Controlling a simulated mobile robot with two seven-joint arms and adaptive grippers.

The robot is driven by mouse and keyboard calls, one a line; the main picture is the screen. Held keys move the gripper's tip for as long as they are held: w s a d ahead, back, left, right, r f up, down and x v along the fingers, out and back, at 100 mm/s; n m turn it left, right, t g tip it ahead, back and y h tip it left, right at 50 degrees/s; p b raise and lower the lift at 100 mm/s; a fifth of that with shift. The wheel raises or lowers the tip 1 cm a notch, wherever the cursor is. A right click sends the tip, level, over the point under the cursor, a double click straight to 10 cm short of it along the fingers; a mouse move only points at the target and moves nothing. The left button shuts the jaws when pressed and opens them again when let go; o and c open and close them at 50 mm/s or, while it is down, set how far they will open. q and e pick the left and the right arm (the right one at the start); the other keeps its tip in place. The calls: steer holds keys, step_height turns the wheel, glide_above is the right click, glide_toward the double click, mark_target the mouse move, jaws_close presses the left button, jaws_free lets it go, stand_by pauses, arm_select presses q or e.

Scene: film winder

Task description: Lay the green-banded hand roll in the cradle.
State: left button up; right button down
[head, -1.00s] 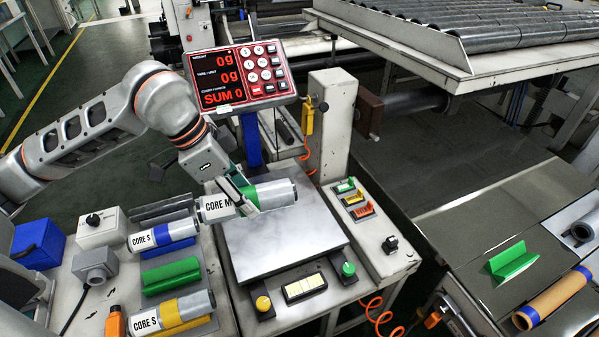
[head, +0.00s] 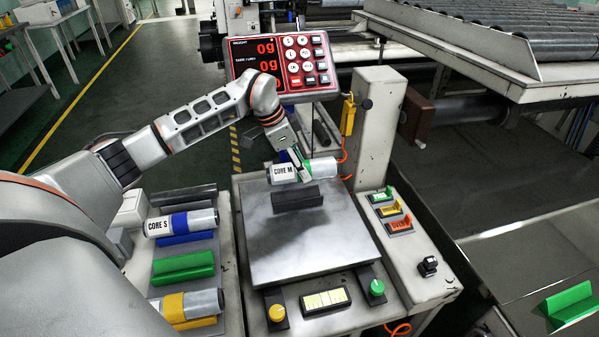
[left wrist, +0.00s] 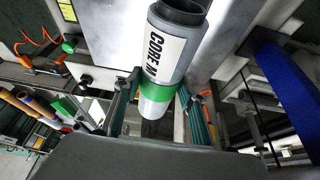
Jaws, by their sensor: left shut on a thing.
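The green-banded hand roll (head: 322,173), labelled CORE M, is held in my left gripper (head: 301,167) above the back edge of the scale plate. In the left wrist view the roll (left wrist: 173,55) runs between the two fingers (left wrist: 156,100), which close at its green band. A dark cradle-like block (head: 298,198) shows on the plate just in front of and below the roll; I cannot tell its exact shape. An empty green cradle (head: 182,268) sits on the left table, and another green V-shaped piece (head: 570,304) is at the right. My right gripper is not in view.
Knobs line the plate's front.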

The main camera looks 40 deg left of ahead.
arm_select(q)
steer(key=a+f+b, duration=0.1)
steer(key=f, duration=0.2)
steer(key=w+a+f+b, duration=0.1)
steer(key=f, duration=0.1)
steer(key=a+f+b, duration=0.1)
steer(key=f, duration=0.2)
steer(key=shift+w+a+f+b, duration=0.15)
steer(key=shift+w+f+b, duration=0.15)
steer(key=shift+f+b, duration=0.05)
steer(key=shift+f, duration=0.15)
steer(key=shift+w+f, duration=0.15)
steer(key=shift+f, duration=0.35)
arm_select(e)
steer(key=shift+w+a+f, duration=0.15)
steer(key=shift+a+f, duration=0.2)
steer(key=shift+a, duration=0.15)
arm_select(q)
steer(key=o, duration=1.4)
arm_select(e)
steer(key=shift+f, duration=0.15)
